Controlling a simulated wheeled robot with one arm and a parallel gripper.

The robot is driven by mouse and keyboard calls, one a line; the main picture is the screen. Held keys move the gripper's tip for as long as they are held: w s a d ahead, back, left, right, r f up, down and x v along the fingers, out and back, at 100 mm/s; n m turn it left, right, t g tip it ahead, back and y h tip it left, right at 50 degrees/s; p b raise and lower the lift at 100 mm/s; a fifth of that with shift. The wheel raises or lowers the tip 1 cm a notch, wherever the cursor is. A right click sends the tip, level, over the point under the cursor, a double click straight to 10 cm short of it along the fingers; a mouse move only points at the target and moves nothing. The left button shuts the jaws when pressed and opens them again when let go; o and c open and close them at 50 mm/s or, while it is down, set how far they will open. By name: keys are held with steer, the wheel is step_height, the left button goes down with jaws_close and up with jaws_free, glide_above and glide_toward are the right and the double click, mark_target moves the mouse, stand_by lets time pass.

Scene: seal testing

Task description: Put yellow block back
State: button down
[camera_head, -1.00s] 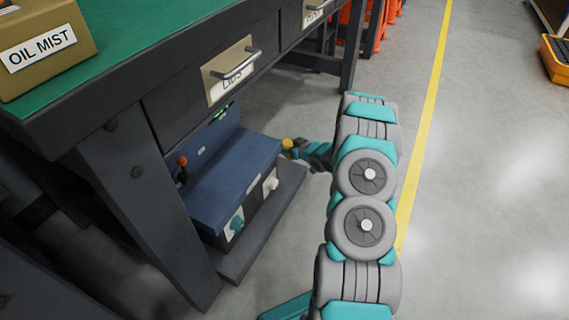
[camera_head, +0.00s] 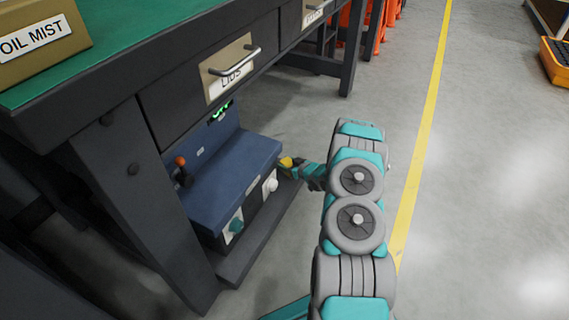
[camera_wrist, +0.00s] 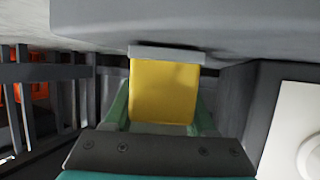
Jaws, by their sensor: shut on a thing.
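The yellow block (camera_wrist: 163,90) fills the middle of the wrist view, with a grey strip along its upper edge. My gripper (camera_wrist: 160,120) is shut on it, with one green finger on each side. In the head view the yellow block (camera_head: 287,162) shows as a small patch at the right end of the blue machine (camera_head: 225,180) under the bench. My gripper (camera_head: 292,167) is beside it there, mostly hidden by its small size. I cannot tell whether the block touches the machine.
The workbench (camera_head: 110,75) with its labelled drawers (camera_head: 230,68) overhangs the machine. A bench leg (camera_head: 140,190) stands left of it. An oil mist box (camera_head: 40,40) sits on top.

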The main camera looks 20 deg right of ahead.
steer(key=shift+f, duration=0.15)
steer(key=shift+c, duration=1.1)
jaws_free()
